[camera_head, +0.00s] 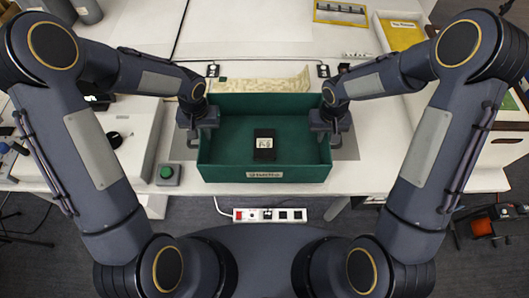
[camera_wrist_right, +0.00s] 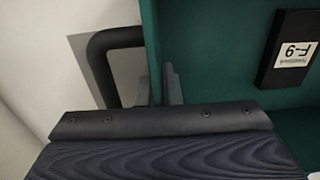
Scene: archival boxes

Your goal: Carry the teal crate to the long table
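The teal crate (camera_head: 218,172) stands upright on the white table in the middle of the head view, near the front edge. A black box with a white label (camera_head: 264,146) lies inside it; it also shows in the right wrist view (camera_wrist_right: 285,75). My left gripper (camera_head: 193,138) is at the crate's left side, its fingertips hidden. My right gripper (camera_head: 334,132) is at the right side. In the right wrist view its grey fingers (camera_wrist_right: 159,88) are on either side of the crate's wall, beside a black handle (camera_wrist_right: 102,55). Whether they pinch the wall is unclear.
The white table (camera_head: 385,178) carries a grey box with a green button (camera_head: 167,174) left of the crate. A cream patterned strip (camera_head: 262,84) lies behind the crate. A power strip (camera_head: 270,215) is below the front edge. An open box with a yellow folder (camera_head: 402,33) stands at right.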

